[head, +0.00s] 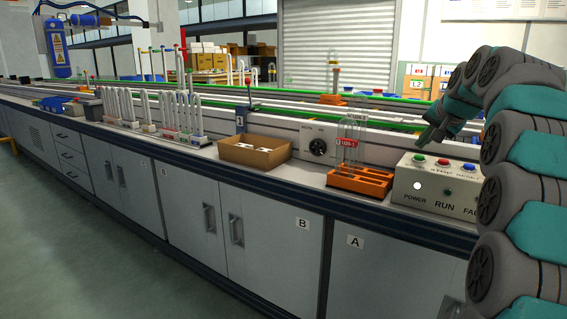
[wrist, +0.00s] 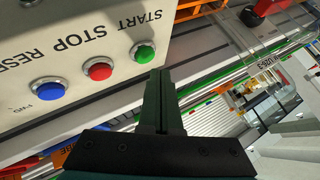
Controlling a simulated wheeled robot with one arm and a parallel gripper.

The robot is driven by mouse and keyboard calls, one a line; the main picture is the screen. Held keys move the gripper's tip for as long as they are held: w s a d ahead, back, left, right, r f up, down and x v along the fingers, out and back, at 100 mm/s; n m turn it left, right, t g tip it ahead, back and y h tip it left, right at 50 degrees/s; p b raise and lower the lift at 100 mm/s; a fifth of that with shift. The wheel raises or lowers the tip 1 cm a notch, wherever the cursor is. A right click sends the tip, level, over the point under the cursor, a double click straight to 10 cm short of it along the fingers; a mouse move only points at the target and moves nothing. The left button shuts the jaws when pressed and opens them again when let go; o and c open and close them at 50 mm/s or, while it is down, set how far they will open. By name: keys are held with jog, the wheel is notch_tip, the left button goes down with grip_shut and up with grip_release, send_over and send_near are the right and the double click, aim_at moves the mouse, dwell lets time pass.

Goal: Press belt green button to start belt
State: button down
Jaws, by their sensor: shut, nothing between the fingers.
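The beige control box (head: 433,186) stands on the right end of the bench in the head view. Its green button (head: 420,157) is leftmost on top, with a red button (head: 443,162) and a blue button (head: 469,167) to its right. My gripper (head: 426,138) is shut and empty, above the green button's side of the box. In the wrist view, the green button (wrist: 144,52) sits by the START label, just left of my shut fingertips (wrist: 160,74). The red button (wrist: 98,69) is by STOP and the blue one (wrist: 48,89) by RESET. I see no contact.
The belt line with green edges (head: 385,127) runs behind the box. The floor in front is clear.

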jog(key=shift+f, duration=0.15)
jog(key=shift+f, duration=0.3)
